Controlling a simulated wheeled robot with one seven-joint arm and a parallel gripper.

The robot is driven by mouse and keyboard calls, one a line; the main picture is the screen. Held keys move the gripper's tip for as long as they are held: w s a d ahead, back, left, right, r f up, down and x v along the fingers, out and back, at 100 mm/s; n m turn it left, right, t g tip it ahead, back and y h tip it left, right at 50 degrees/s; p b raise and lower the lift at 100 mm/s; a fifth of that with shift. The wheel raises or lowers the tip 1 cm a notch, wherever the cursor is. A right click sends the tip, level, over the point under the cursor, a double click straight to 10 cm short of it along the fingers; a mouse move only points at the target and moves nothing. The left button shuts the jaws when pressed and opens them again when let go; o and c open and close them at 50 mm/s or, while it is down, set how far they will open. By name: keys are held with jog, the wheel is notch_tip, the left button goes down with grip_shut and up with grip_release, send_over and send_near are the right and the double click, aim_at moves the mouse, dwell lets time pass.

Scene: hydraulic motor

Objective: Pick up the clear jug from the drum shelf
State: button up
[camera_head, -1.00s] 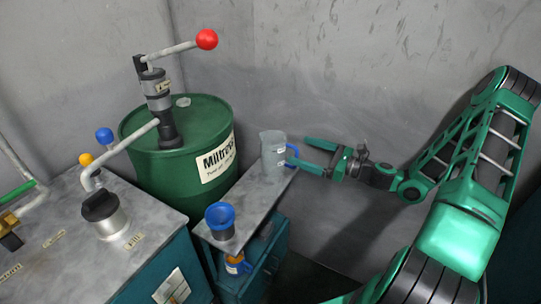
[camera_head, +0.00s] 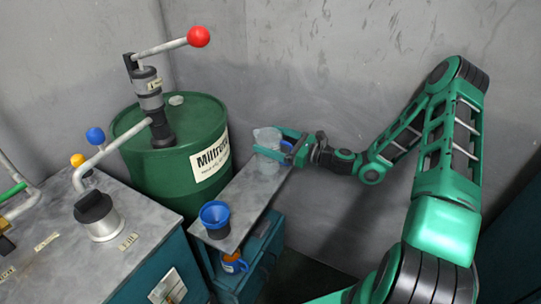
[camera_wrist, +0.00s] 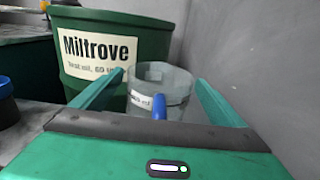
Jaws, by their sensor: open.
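The clear jug (camera_head: 268,143) stands upright at the far end of the narrow grey shelf (camera_head: 243,198), beside the green drum. It has a small white label and a blue handle (camera_wrist: 160,106) that faces my gripper. My gripper (camera_head: 279,143) is open at the jug, coming from the right. In the wrist view its green fingers (camera_wrist: 155,85) lie on either side of the jug (camera_wrist: 160,82), with the handle between them. I cannot tell whether the fingers touch the jug.
The green Miltrove drum (camera_head: 183,150) with a red-knobbed pump (camera_head: 152,95) stands left of the shelf. A blue funnel (camera_head: 215,217) sits at the shelf's near end. A grey wall stands close behind.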

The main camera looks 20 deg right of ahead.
jog(key=c, duration=1.6)
jog(key=shift+o, duration=0.2)
jog(key=shift+r, duration=0.1)
